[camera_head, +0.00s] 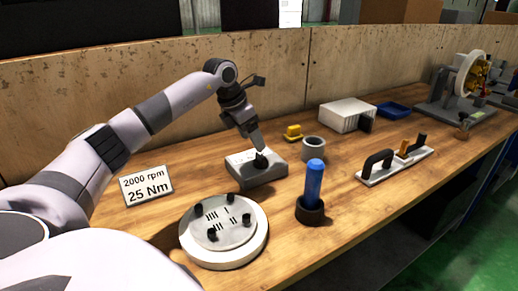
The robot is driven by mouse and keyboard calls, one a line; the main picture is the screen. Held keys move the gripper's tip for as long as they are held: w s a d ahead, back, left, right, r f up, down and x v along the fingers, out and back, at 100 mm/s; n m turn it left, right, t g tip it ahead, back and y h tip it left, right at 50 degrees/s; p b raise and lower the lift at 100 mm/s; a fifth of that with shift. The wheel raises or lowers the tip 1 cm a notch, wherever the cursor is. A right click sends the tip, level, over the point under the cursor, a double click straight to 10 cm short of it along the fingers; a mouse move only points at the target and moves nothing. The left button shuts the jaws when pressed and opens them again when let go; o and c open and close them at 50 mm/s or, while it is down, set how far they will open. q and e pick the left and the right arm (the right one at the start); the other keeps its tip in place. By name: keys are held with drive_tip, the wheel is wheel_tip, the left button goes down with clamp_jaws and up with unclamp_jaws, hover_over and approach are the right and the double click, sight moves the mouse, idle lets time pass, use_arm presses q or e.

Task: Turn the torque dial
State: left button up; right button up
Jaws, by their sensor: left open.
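The torque dial looks to be the small black knob (261,160) on top of a grey box (262,177) in the middle of the bench. My left gripper (259,148) points down right at the knob, its fingertips at or just above it. I cannot tell whether the fingers touch the knob, as they partly cover it. A white sign (146,186) reading "2000 rpm" and "25 Nm" stands to the left of the box. My right gripper is not in view.
A round white plate (226,254) with black pegs lies in front of the box. A blue-handled tool (314,183) stands upright in a black holder to the right. A grey ring (313,149) and a yellow block (293,132) sit behind. A wooden wall (180,75) backs the bench.

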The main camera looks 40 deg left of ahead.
sight(260, 155)
use_arm(q)
drive_tip(key=x, duration=0.6)
drive_tip(key=shift+w+d+f, duration=0.1)
drive_tip(key=shift+f, duration=0.15)
drive_tip(key=c, duration=1.1)
